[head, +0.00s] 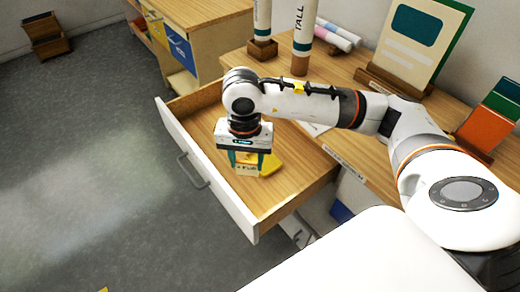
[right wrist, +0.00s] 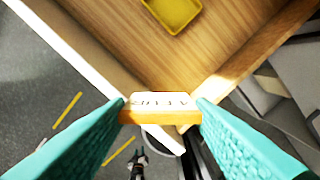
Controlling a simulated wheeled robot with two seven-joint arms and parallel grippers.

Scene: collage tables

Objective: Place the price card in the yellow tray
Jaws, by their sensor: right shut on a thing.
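My right gripper (head: 247,165) is above the open drawer with its fingers pointing down. It is shut on the price card (right wrist: 160,100), a small pale card with dark lettering and an orange-brown edge, held between the teal fingers. In the head view the card (head: 246,170) shows between the fingertips. The yellow tray (right wrist: 172,14) lies on the drawer floor, apart from the card in the right wrist view. In the head view the tray (head: 272,164) is partly hidden behind the gripper and card. My left gripper is not in view.
The wooden drawer (head: 205,124) is pulled out, its white front (head: 205,180) facing the grey floor. On the desk (head: 335,75) stand tall white tubes (head: 303,30), a framed board (head: 420,40) and coloured cards (head: 485,125). The drawer floor around the tray is mostly clear.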

